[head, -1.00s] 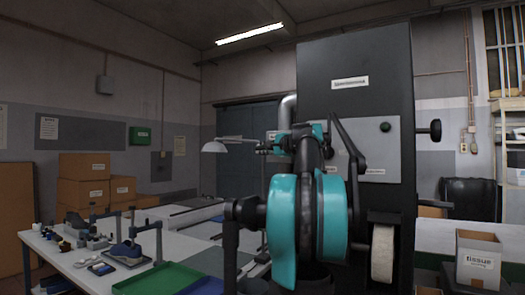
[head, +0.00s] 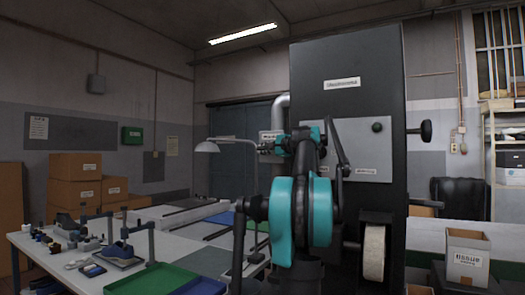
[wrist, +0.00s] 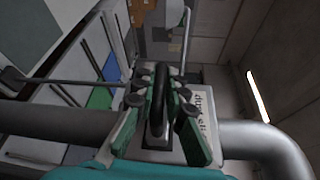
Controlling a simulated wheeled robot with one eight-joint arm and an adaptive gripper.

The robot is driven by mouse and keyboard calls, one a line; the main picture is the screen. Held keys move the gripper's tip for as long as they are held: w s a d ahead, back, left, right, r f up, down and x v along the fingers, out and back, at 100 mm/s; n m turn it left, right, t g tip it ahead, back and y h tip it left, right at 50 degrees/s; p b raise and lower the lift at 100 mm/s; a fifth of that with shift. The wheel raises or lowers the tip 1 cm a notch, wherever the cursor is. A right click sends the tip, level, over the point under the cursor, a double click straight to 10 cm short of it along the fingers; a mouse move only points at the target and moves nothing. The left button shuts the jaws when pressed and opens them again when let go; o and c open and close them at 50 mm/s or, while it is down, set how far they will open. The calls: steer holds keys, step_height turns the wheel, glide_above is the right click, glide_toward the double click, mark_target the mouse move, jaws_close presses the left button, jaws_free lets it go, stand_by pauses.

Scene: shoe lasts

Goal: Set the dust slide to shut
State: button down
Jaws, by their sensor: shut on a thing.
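The dust slide is a pale plate (wrist: 200,85) in the wrist view, with part of the lettering "dust sli" readable on it. A black loop handle (wrist: 160,85) stands up in the middle of the wrist view. My gripper (wrist: 160,112) has its green-and-black fingers on both sides of this handle and is shut on it. In the head view my gripper (head: 306,137) is beside the grey duct (head: 282,108). The pale plate (head: 270,136) shows just left of it. My fingers and arm hide part of the slide, so I cannot tell its exact position.
A tall black cabinet (head: 345,62) stands right behind my arm, with a black knob (head: 427,130) on its side.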

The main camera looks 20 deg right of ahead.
steer(key=c, duration=1.6)
jaws_free()
steer(key=shift+w+d, duration=0.15)
steer(key=shift+d, duration=0.05)
steer(key=shift+o, duration=0.2)
steer(key=f+v, duration=0.1)
steer(key=v, duration=1.1)
steer(key=shift+r, duration=0.45)
